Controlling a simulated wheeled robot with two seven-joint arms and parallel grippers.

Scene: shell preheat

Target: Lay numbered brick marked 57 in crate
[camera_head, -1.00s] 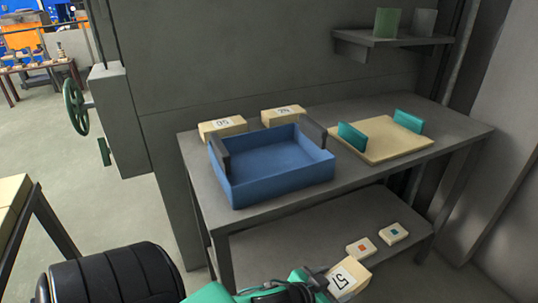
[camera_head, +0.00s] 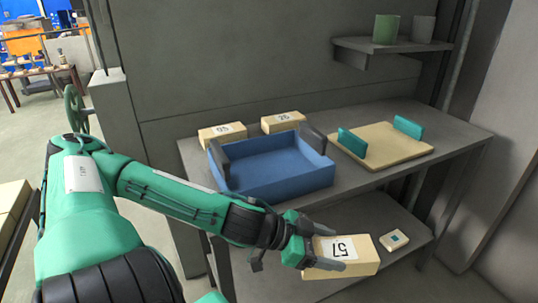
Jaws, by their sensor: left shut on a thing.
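The cream brick marked 57 (camera_head: 338,246) is in my left gripper (camera_head: 352,249), whose fingers are shut on its sides. The label faces up toward the camera. The brick is in front of the table and lower than its top, to the right of and below the crate in the picture. The blue crate (camera_head: 275,183) with dark grey end handles stands on the tabletop, and its visible inside is empty. My right gripper is not in view.
Two other numbered bricks (camera_head: 222,135) (camera_head: 284,122) lie behind the crate. A tan board (camera_head: 385,148) with two teal uprights is on the table's right. A tile with a teal square (camera_head: 394,240) lies on the lower shelf. A wall shelf (camera_head: 390,44) holds two cups.

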